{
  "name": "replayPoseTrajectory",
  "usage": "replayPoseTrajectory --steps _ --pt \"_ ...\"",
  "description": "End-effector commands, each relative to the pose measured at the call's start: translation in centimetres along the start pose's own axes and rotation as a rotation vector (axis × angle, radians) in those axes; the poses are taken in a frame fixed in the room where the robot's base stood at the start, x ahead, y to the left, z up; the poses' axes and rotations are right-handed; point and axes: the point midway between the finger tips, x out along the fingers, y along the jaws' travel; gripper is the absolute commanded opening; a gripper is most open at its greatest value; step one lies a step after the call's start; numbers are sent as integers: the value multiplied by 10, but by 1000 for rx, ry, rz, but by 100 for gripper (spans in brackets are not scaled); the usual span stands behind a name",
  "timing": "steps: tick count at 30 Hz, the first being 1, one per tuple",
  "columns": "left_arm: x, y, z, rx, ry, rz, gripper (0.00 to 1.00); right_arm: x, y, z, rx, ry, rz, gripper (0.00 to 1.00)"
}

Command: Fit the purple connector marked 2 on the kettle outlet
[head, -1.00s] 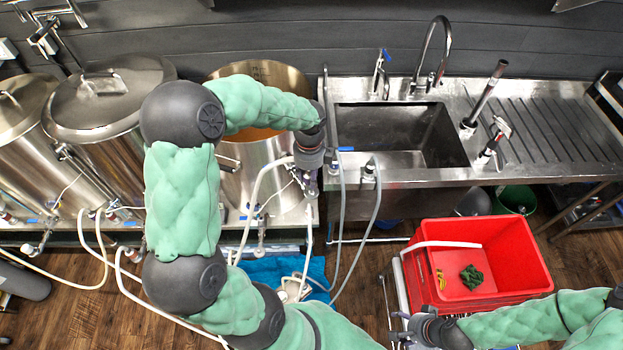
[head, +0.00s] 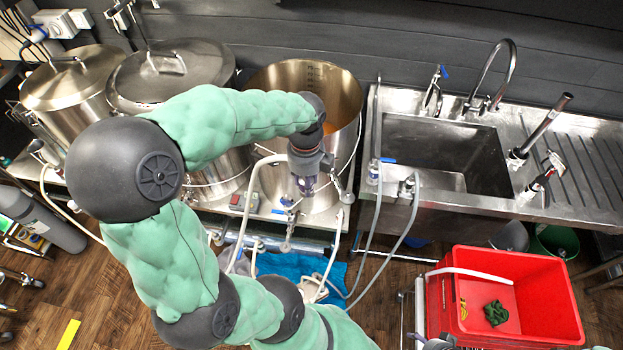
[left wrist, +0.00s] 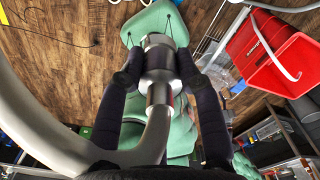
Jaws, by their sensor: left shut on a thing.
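My left gripper (head: 304,186) is in front of the open steel kettle (head: 300,80) at the right of the vessels, near its lower front wall. In the left wrist view, its two dark fingers (left wrist: 160,80) are closed on a silver metal connector (left wrist: 160,65) with a pale hose (left wrist: 45,135) attached. No purple colour or number is readable on the connector there. A metal valve fitting (head: 343,190) sticks out at the kettle's lower right front; I cannot tell whether it is the outlet. The gripper hides part of the kettle's front. Only a bit of my right gripper (head: 437,344) shows at the bottom edge.
A sink bench (head: 400,205) with hanging grey hoses stands right of the kettle. Two lidded vessels stand to its left. A red crate (head: 560,310) holding small yellow and green items is at the lower right. A blue cloth (head: 290,265) lies beneath the kettle stand.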

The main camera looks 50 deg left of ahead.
Motion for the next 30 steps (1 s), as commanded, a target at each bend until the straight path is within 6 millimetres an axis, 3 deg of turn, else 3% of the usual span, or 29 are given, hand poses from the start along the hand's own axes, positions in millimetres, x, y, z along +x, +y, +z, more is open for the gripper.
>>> replayPoseTrajectory --steps 10,30 --pt "-3 -1 0 0 -1 -1 0 -2 -1 0 0 0 0 64" --pt "-38 -1 0 0 -1 -2 0 -29 -10 1 0 0 0 64"
